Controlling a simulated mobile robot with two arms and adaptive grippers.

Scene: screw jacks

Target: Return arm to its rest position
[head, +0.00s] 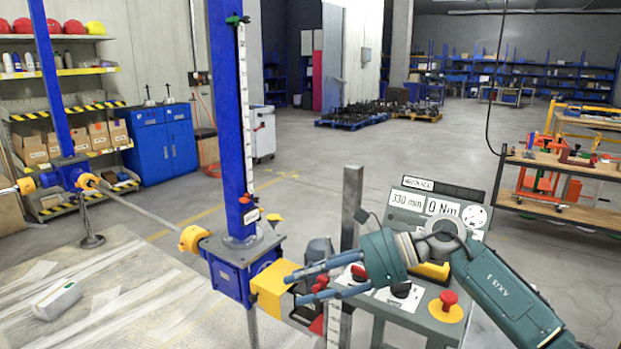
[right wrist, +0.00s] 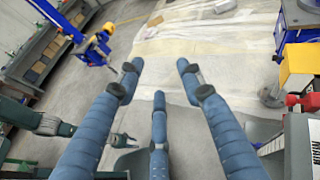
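My right arm (head: 505,292) reaches in from the lower right of the head view. Its right gripper (head: 297,288) has blue fingers pointing left, spread and empty. In the right wrist view the gripper (right wrist: 158,80) shows three blue fingers, set apart with nothing between them. In the head view the fingertips overlap the edge of the yellow block (head: 270,287) on the blue screw jack (head: 232,266). In the right wrist view the yellow block (right wrist: 299,66) stands apart, right of the fingers. My left gripper shows in neither view.
A grey control panel (head: 420,318) with a red emergency button (head: 448,299) lies under my right forearm. A grey post (head: 350,207) stands close behind the gripper. A second screw jack (head: 66,172) stands at left, joined by a shaft (head: 140,208). Open floor lies behind.

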